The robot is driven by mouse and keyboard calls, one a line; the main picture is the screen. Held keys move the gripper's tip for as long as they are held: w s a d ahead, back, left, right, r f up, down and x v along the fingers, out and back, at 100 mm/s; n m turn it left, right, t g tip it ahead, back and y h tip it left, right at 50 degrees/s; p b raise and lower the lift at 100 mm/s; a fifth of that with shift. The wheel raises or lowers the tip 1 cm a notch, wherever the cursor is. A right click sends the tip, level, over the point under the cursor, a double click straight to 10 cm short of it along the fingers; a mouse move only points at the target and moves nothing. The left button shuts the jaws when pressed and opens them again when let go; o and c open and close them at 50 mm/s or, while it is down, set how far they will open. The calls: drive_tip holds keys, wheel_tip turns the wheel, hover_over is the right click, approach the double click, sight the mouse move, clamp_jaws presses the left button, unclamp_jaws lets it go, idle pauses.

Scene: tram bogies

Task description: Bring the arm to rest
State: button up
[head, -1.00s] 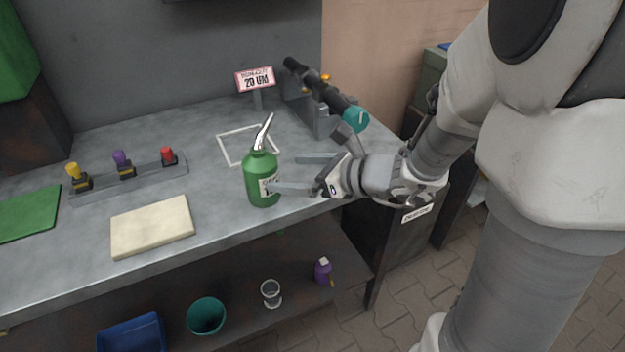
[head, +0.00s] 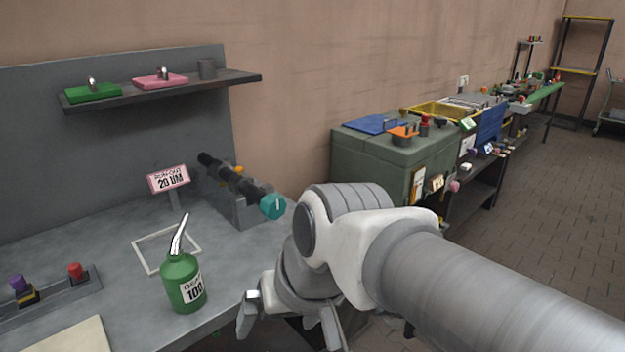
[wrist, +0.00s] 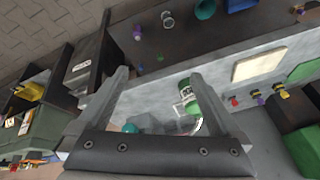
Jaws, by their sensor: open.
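My gripper (head: 290,322) is at the front right edge of the grey bench in the head view, pointing downward with its fingers apart and nothing between them. In the wrist view its two fingers (wrist: 158,95) are spread wide. A green oil can (head: 184,283) with a silver spout and a label reading 100 stands upright on the bench, left of my gripper and apart from it. The can also shows in the wrist view (wrist: 198,98), beyond the fingers. My arm reaches in from the lower right of the head view.
A fixture holding a dark shaft with a teal end (head: 272,206) stands behind my gripper. A white square outline (head: 150,262) lies beside the can, near a sign (head: 168,178). A green cabinet (head: 375,165) stands to the right. Open floor (head: 540,220) lies farther right.

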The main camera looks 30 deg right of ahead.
drive_tip(key=d+n, duration=0.1)
drive_tip(key=d+r+h, duration=0.1)
drive_tip(key=shift+w+d+r+n+t+h, duration=0.1)
drive_tip(key=shift+d+r+n+t+h, duration=0.1)
drive_tip(key=shift+d+n+t+h, duration=0.15)
drive_tip(key=shift+a+r, duration=0.1)
wheel_tip(320, 180, up, 14)
drive_tip(key=p, duration=1.4)
drive_tip(key=shift+f, duration=0.2)
